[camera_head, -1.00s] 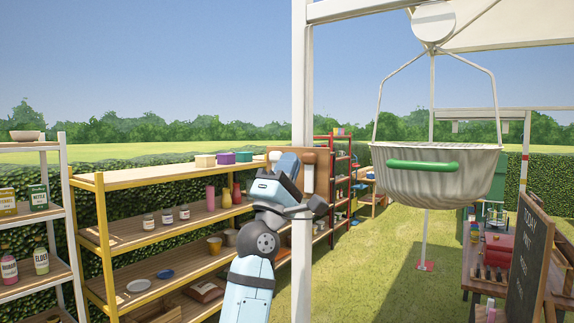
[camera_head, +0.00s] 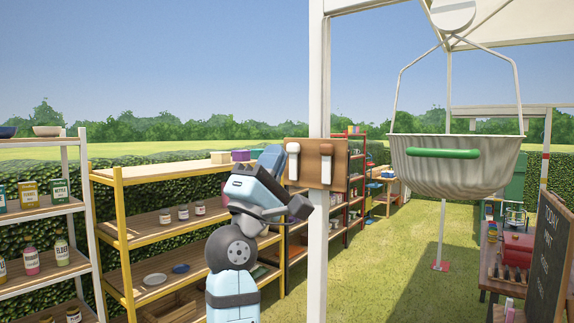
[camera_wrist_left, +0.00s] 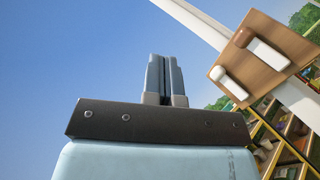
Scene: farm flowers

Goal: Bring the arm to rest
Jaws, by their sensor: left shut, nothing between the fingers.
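My left arm rises from the bottom of the head view in front of the yellow shelf. Its left gripper (camera_head: 272,160) points up, just left of the white post. In the left wrist view the two fingers of the left gripper (camera_wrist_left: 165,75) stand side by side against the sky. They are shut with nothing between them. My right gripper is in neither view.
A white post (camera_head: 318,90) with a wooden board (camera_head: 325,165) stands close to the right of my left gripper. A white basket (camera_head: 455,165) with a green handle hangs further right. A yellow shelf (camera_head: 150,175) with jars stands behind the arm. Open grass (camera_head: 390,270) lies beyond.

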